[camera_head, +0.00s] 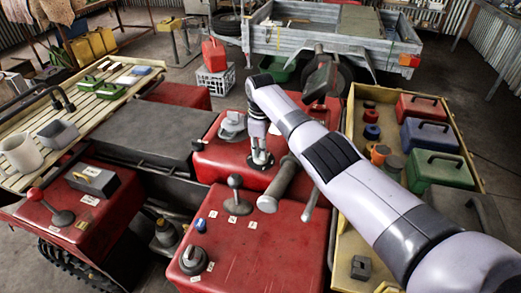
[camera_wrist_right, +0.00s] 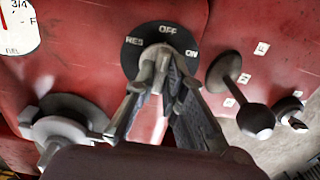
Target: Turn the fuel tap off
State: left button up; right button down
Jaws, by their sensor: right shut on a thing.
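The fuel tap is on the red tank (camera_wrist_right: 85,60). In the right wrist view its round black plate (camera_wrist_right: 135,45) reads RES at left, OFF at top and ON at right. Its grey handle (camera_wrist_right: 160,52) lies between the fingertips of my right gripper (camera_wrist_right: 163,75), which is shut on it. The fingers hide much of the handle, so I cannot tell which mark it points to. In the head view my right gripper (camera_head: 262,163) reaches down onto the red body, and the tap is mostly hidden under it. My left gripper is not in view.
A lever with a round knob (camera_wrist_right: 255,120) stands close right of the tap, and a grey cap (camera_wrist_right: 65,132) is at lower left. A grey handlebar grip (camera_head: 279,185) is beside my gripper. An open crate (camera_head: 342,262) of small cases lies right, under my arm.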

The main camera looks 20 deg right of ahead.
jog(key=shift+r, duration=0.1)
dwell(0.3)
jog(key=c, duration=1.7)
grip_release()
jog(key=shift+o, duration=0.2)
notch_tip(320, 180, up, 12)
